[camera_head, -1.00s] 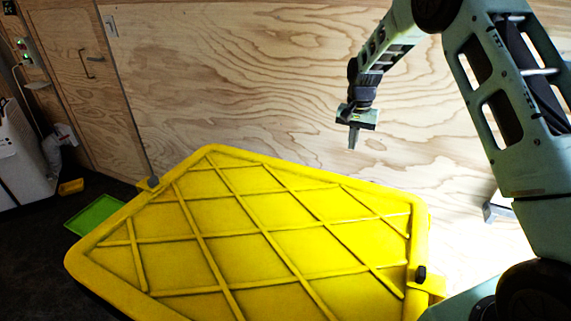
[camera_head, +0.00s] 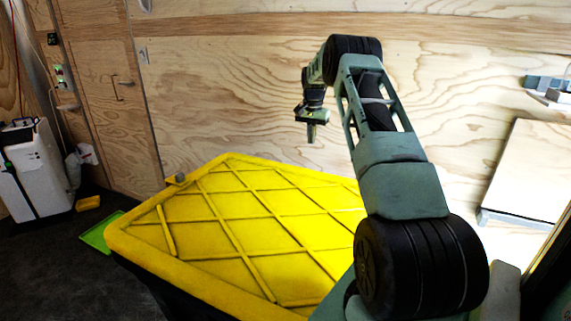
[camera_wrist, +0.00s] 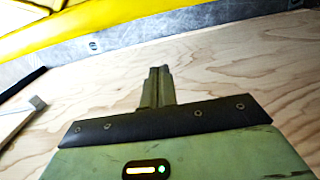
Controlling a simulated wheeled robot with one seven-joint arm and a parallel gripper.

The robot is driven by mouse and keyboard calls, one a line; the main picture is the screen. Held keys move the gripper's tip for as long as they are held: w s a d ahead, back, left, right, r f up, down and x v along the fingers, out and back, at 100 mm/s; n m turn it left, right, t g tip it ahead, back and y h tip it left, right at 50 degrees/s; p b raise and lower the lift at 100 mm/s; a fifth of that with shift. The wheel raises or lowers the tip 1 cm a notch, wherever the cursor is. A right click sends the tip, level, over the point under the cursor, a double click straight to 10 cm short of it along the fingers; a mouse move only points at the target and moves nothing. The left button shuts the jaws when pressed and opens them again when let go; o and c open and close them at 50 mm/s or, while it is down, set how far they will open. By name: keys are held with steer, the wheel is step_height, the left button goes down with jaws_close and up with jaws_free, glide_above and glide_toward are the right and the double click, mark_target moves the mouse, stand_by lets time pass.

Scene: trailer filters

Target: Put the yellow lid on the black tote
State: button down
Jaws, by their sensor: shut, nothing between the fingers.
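The yellow lid (camera_head: 215,235) is a large panel with crossed ribs. In the head view it lies over the black tote (camera_head: 150,283), whose dark side shows only below the lid's near left edge. Whether the lid is seated all round cannot be told, as my arm hides its right part. My gripper (camera_head: 311,138) is shut and empty, pointing down above the lid's far edge, apart from it. In the wrist view my shut fingers (camera_wrist: 159,75) point toward the plywood, and the lid's yellow edge (camera_wrist: 120,22) crosses the top.
A plywood wall (camera_head: 240,95) stands behind the lid. A green tray (camera_head: 98,236) and a small yellow object (camera_head: 88,203) lie on the dark floor at left, near a white machine (camera_head: 36,170). A pale wooden box or cabinet (camera_head: 530,170) is at right.

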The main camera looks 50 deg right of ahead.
steer(key=s+a+f+p, duration=0.1)
steer(key=a+f, duration=0.3)
steer(key=f, duration=0.5)
steer(key=shift+f+p, duration=0.4)
steer(key=shift+s, duration=0.1)
steer(key=shift+s+a, duration=0.2)
steer(key=shift+a, duration=0.7)
steer(key=shift+d, duration=0.1)
